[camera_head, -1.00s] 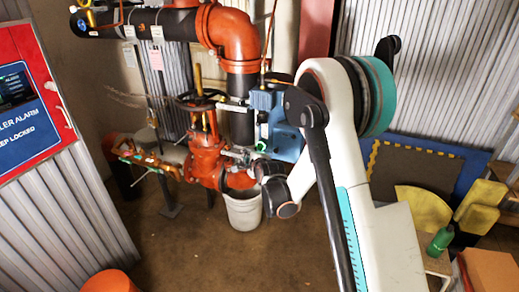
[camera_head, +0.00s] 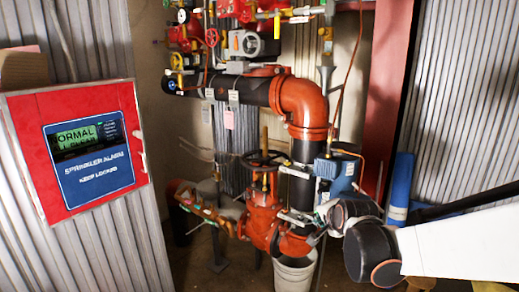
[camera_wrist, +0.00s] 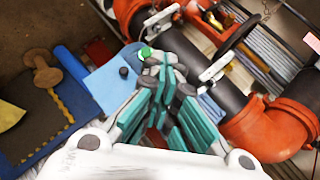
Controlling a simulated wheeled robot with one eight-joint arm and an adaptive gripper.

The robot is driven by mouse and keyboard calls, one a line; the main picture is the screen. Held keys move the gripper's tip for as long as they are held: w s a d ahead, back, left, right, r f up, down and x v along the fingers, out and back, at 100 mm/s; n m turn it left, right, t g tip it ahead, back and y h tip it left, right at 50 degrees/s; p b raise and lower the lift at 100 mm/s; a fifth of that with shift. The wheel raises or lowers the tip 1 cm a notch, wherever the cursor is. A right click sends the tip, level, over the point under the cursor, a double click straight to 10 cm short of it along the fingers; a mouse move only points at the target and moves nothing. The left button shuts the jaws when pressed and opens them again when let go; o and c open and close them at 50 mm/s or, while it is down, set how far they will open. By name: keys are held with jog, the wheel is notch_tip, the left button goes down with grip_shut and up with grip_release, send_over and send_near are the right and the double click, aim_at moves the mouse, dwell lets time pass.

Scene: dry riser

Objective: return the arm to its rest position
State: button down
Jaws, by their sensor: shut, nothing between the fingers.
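My arm reaches in from the right edge of the head view, with its white link and dark wrist joints in front of the piping. My gripper (camera_wrist: 160,62) shows in the wrist view with its grey and teal fingers drawn together and nothing between them. In the head view my gripper is small and mostly hidden behind my wrist, close in the picture to the blue box (camera_head: 336,172) on the riser. I cannot tell whether it touches anything.
Orange valve piping (camera_head: 263,212) and a black pipe (camera_head: 235,91) stand behind my wrist. A white bucket (camera_head: 294,275) is below. A red sprinkler alarm panel (camera_head: 75,145) reading NORMAL is at left. A blue roll (camera_head: 400,187) stands at right against corrugated wall.

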jog(key=s+r+n+g, duration=0.1)
jog(key=s+n, duration=0.5)
jog(key=s, duration=0.9)
jog(key=s+d+n+g, duration=0.1)
jog(key=s+n, duration=0.5)
jog(key=s, duration=0.9)
jog(key=shift+s+d+r+g+h, duration=0.15)
jog(key=shift+d+r+g+h, duration=0.2)
jog(key=shift+g, duration=0.45)
jog(key=shift+a, duration=0.1)
